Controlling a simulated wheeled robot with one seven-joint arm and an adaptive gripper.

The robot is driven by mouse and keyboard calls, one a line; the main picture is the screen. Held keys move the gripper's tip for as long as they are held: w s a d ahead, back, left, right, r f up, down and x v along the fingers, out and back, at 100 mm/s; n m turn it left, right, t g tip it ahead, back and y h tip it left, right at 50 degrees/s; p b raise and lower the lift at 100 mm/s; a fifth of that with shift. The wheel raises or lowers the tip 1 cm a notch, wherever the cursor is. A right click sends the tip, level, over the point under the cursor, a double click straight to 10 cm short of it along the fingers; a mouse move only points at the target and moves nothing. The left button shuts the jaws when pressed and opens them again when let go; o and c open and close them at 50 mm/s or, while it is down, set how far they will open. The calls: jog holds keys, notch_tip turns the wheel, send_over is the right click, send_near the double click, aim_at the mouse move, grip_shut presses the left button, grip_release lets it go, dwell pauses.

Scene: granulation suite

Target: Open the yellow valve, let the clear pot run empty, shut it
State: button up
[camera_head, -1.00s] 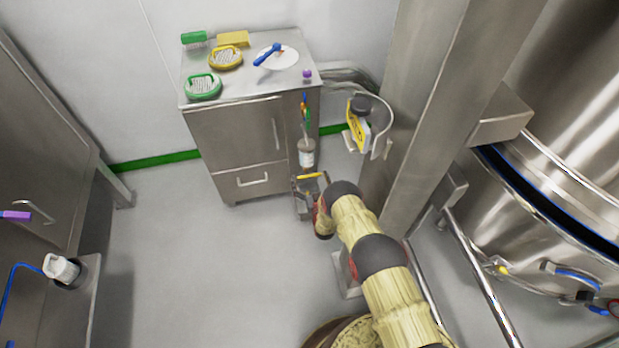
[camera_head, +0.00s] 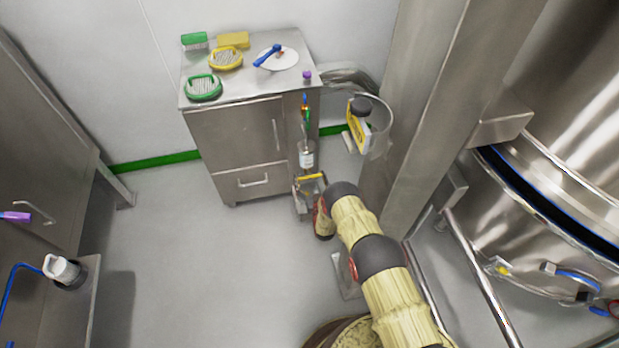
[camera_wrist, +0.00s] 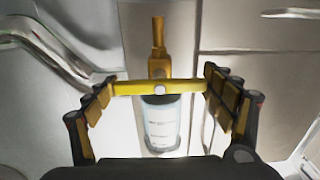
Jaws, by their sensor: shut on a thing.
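The yellow valve handle (camera_head: 310,176) is a bar in front of the small cabinet's right side. In the wrist view the yellow bar (camera_wrist: 158,87) lies level across the picture, spanning between my fingers. My gripper (camera_wrist: 160,92) is shut on its ends; it also shows in the head view (camera_head: 309,188). The clear pot (camera_wrist: 162,122) is a marked cylinder, partly hidden behind the bar. In the head view the pot (camera_head: 306,157) stands upright just beyond the handle. Its liquid level cannot be made out.
The steel cabinet (camera_head: 240,138) carries green and yellow brushes (camera_head: 203,87), a white plate (camera_head: 277,58) and a blue tool. A steel column (camera_head: 430,110) and a large vessel (camera_head: 570,220) stand right of my arm. Open floor (camera_head: 200,270) lies to the left.

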jog(key=n, duration=0.4)
jog(key=shift+n, duration=0.3)
jog(key=n, duration=0.4)
jog(key=shift+n, duration=0.3)
jog(key=n, duration=0.3)
jog(key=shift+n, duration=0.3)
jog(key=shift+o, duration=0.2)
jog(key=n, duration=0.4)
jog(key=shift+a+r+n, duration=0.1)
jog(key=shift+a+n, duration=0.05)
jog(key=shift+n, duration=0.15)
jog(key=o, duration=1.1)
